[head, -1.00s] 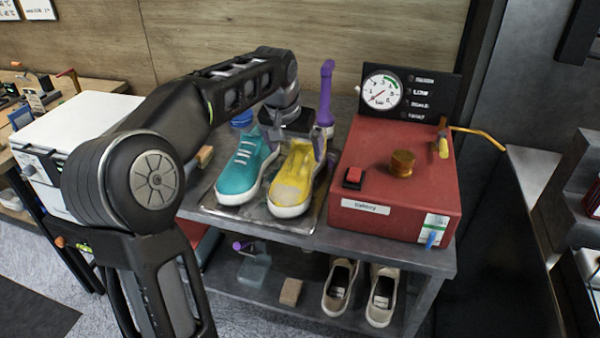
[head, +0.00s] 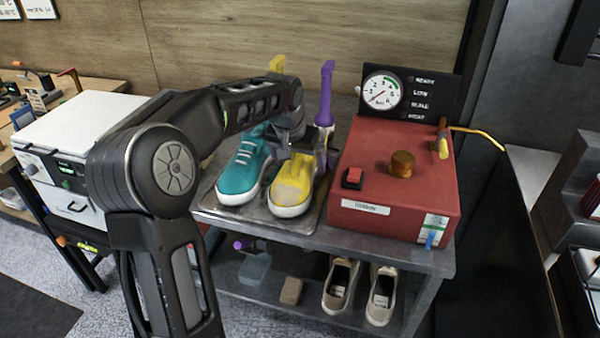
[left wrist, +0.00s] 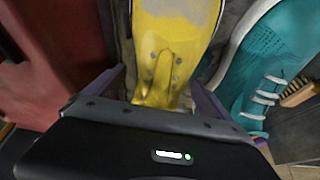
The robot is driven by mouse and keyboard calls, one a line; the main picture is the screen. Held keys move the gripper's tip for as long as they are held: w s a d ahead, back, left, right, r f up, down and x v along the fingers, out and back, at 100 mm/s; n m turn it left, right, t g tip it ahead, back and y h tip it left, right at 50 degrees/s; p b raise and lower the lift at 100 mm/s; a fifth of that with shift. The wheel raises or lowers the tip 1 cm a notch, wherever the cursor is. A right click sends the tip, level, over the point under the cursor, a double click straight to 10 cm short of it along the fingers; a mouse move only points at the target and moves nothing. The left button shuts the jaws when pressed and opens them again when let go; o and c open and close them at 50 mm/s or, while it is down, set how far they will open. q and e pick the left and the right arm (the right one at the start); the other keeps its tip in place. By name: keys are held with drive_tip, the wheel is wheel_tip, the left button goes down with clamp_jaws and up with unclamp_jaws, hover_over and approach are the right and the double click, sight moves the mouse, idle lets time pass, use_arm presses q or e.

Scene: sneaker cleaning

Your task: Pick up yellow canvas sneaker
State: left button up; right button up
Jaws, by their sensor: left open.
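The yellow canvas sneaker (head: 293,191) stands on a metal tray (head: 262,224) on the bench, toe toward me, with a worn, dirty-looking toe. It also shows in the left wrist view (left wrist: 172,28). A teal sneaker (head: 238,178) stands close beside it on the left. My left gripper (head: 305,156) is over the rear part of the yellow sneaker, partly hiding it. In the left wrist view my left gripper (left wrist: 155,92) is open, with its purplish fingers apart on either side of the yellow sneaker. Contact cannot be told. My right gripper is out of view.
A red machine (head: 390,195) with a gauge stands just right of the tray. A purple-handled tool (head: 326,95) stands upright behind the sneakers. Beige shoes (head: 360,292) and a small block (head: 291,291) are on the lower shelf. A white box (head: 75,140) stands at left.

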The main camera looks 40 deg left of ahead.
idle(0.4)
use_arm(q)
drive_tip(key=c, duration=1.9)
